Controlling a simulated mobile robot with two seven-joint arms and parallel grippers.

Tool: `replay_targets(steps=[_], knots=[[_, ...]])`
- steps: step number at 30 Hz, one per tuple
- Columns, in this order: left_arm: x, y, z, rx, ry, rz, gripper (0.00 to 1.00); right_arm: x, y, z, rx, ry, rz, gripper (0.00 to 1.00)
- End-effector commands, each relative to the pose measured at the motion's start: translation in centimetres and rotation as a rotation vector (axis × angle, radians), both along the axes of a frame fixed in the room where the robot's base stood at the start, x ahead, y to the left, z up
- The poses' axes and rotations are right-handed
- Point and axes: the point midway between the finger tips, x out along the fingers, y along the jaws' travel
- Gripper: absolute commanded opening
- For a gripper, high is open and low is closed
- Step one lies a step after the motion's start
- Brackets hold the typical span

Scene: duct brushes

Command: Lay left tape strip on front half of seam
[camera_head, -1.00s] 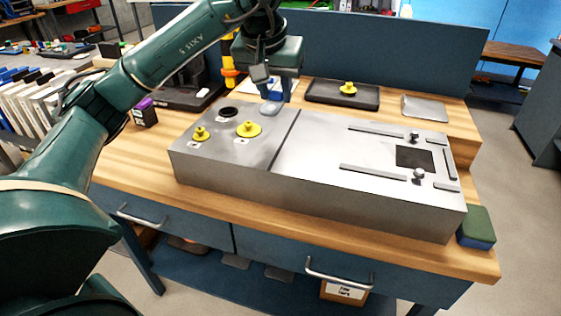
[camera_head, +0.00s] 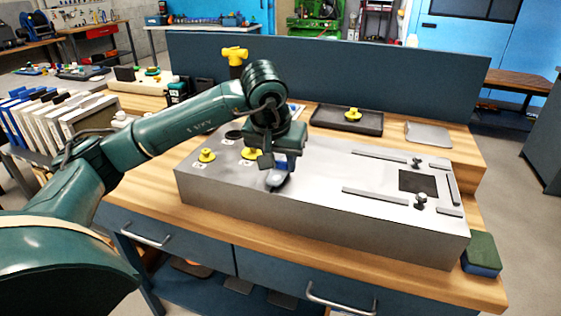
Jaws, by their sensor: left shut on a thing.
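The grey metal duct (camera_head: 330,222) lies on the wooden bench, with its seam mostly hidden behind my left gripper. My left gripper (camera_head: 276,168) points down over the duct's top near the seam. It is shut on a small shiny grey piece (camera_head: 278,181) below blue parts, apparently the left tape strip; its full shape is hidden. The piece is close to the duct's top near the front edge; I cannot tell whether it touches. My right gripper is not in view.
A yellow knob (camera_head: 206,155) stands on the duct's left part; another is partly behind my gripper. A dark tray (camera_head: 330,117) with a yellow piece and a grey plate (camera_head: 428,132) lie behind. A green-and-blue block (camera_head: 482,254) sits at the right corner.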

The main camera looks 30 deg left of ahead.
Motion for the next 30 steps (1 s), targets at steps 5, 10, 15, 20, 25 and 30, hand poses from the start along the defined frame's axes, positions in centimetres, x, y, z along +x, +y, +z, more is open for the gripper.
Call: replay_targets(steps=[5, 10, 15, 20, 25, 30], knots=[[-0.01, 0.02, -0.53, -0.001, -0.001, 0.001, 0.1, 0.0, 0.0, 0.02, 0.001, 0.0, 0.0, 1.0], [-0.01, 0.02, -0.76, 0.0, -0.001, 0.001, 0.1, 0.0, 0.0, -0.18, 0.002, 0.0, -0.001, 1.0], [0.0, 0.01, -0.82, -0.001, -0.001, 0.001, 0.4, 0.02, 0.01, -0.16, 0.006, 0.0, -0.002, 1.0], [0.0, 0.02, -0.81, 0.0, -0.001, 0.001, 0.53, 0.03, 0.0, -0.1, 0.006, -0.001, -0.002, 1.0], [0.0, 0.02, -0.81, 0.0, -0.001, 0.001, 0.53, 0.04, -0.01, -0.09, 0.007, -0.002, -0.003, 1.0], [-0.03, -0.01, -0.16, -0.001, -0.002, 0.001, 0.53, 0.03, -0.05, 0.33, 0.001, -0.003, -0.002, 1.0]])
